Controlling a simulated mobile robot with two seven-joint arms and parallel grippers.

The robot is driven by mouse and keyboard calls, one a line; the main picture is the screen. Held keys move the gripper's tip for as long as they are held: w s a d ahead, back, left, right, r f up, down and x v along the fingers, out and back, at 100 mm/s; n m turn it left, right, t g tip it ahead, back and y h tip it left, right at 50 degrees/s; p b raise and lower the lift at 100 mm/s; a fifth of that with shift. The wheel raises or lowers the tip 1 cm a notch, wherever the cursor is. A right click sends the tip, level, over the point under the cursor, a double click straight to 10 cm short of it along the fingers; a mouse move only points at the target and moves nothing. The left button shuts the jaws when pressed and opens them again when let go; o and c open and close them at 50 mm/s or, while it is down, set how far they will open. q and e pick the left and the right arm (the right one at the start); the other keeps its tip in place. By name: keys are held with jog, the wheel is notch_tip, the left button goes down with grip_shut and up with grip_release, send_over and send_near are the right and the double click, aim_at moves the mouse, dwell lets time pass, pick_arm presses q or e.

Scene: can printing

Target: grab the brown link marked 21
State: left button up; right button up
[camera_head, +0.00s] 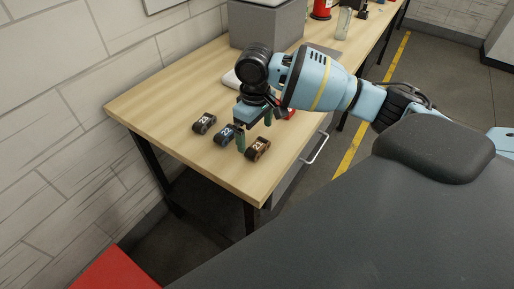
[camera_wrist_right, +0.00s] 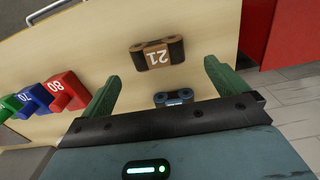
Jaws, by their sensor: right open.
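The brown link marked 21 (camera_head: 258,148) lies on the wooden table near its front edge. In the right wrist view the brown link (camera_wrist_right: 157,54) sits beyond the gap between my fingertips. My right gripper (camera_head: 243,138) is above the table, just left of and behind the brown link, with nothing between its fingers. Its two green fingers stand wide apart in the right wrist view (camera_wrist_right: 160,78). A blue link (camera_head: 226,134) lies left of the brown one, and it shows partly hidden behind the gripper body in the right wrist view (camera_wrist_right: 174,97). My left gripper is not seen.
A black link (camera_head: 204,123) lies farther left on the table (camera_head: 160,105). A grey box (camera_head: 268,25) stands at the back.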

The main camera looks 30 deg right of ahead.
aim_at(256, 144)
notch_tip(256, 144, down, 5)
jog(key=shift+d+f, duration=0.1)
jog(key=shift+d, duration=0.05)
jog(key=c, duration=1.1)
